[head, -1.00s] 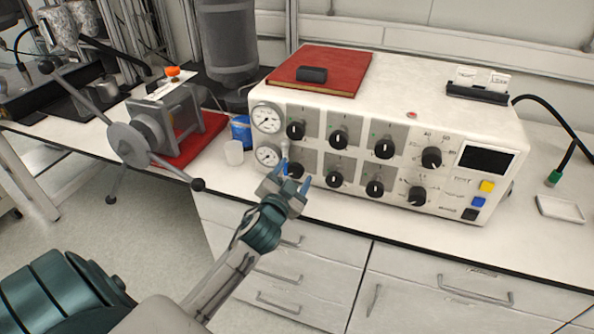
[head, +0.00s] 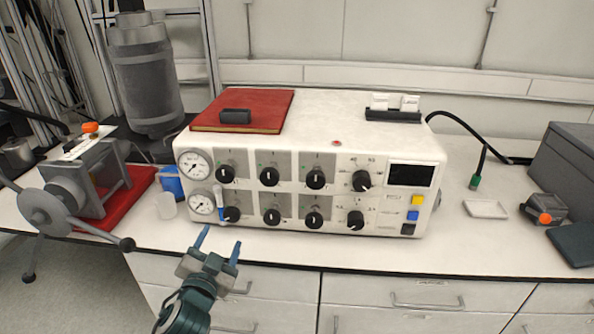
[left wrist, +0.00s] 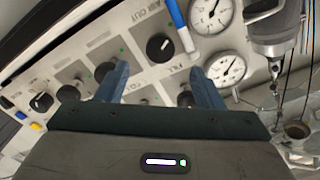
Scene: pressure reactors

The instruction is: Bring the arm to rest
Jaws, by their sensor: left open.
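My left gripper (head: 220,243) is in front of the white control box, low in the head view, with its two blue fingers apart and nothing between them. In the left wrist view the fingers (left wrist: 160,88) are also spread and empty, pointing at the box front. The white control box (head: 385,115) stands on the bench with black knobs, two round gauges and a dark display. A blue-and-white pen-like piece (head: 218,203) stands upright at the lower gauge; it also shows in the left wrist view (left wrist: 177,22). My right gripper is not in view.
A red book (head: 255,105) with a black block (head: 235,117) lies on the box. A grey clamp stand with a wheel (head: 47,212) and a blue cup (head: 172,183) are at left. A white dish (head: 485,208) and a grey case (head: 567,160) are at right. Drawers (head: 420,295) lie below the bench edge.

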